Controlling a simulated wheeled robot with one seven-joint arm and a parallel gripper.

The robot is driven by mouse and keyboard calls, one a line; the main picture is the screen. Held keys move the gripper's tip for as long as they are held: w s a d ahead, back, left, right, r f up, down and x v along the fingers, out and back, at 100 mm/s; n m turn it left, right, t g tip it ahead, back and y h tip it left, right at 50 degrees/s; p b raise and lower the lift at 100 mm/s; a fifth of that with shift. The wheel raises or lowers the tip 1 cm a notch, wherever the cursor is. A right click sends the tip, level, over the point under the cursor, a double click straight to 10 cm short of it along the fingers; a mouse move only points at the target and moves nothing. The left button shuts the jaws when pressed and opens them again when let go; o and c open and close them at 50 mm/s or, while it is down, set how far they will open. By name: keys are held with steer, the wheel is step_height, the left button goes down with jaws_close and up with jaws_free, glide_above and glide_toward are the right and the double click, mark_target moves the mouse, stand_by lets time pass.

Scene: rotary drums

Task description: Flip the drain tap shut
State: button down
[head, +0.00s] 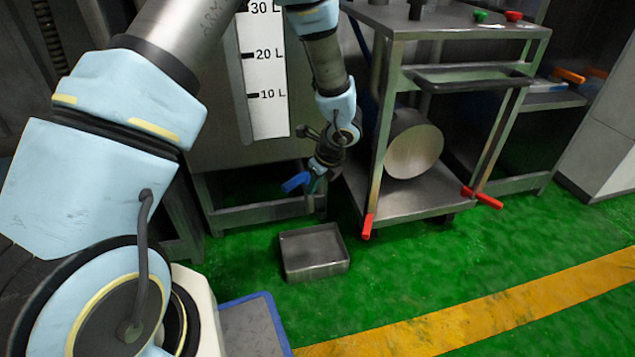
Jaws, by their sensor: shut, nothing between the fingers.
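The drain tap shows a blue lever (295,182) low at the front of the steel tank (215,135), above the floor tray. The lever sticks out to the left and tilts slightly down at its left end. My gripper (316,180) reaches down from above, with its fingers shut and empty right beside the lever's right end. The gripper hides most of the tap body. I cannot tell whether the fingers touch the lever.
A steel tray (314,252) stands on the green floor below the tap. To the right is a steel cart (400,208) with red-handled parts and a round drum (414,151) on its lower shelf. A yellow stripe (480,312) crosses the clear floor in front.

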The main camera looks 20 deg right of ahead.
mark_target(287, 182)
steer(key=w, duration=0.1)
steer(key=w+a+f+b, duration=0.1)
steer(key=w, duration=0.1)
steer(key=w+a+f, duration=0.1)
steer(key=shift+w+f, duration=0.1)
steer(key=shift+w, duration=0.15)
steer(key=shift+w+a+m+h+b, duration=0.3)
steer(key=shift+a+m+b, duration=0.15)
steer(key=shift+m, duration=0.45)
steer(key=m+b, duration=0.1)
steer(key=w+a+m+h+b, duration=0.1)
steer(key=m, duration=0.1)
steer(key=shift+w+a+f, duration=0.1)
steer(key=shift+w+f, duration=0.05)
steer(key=shift+w+a+m+h, duration=0.15)
steer(key=shift+w+m+h, duration=0.15)
steer(key=shift+m, duration=0.2)
steer(key=shift+w+a, duration=0.1)
steer(key=shift+w, duration=0.25)
stand_by(0.3)
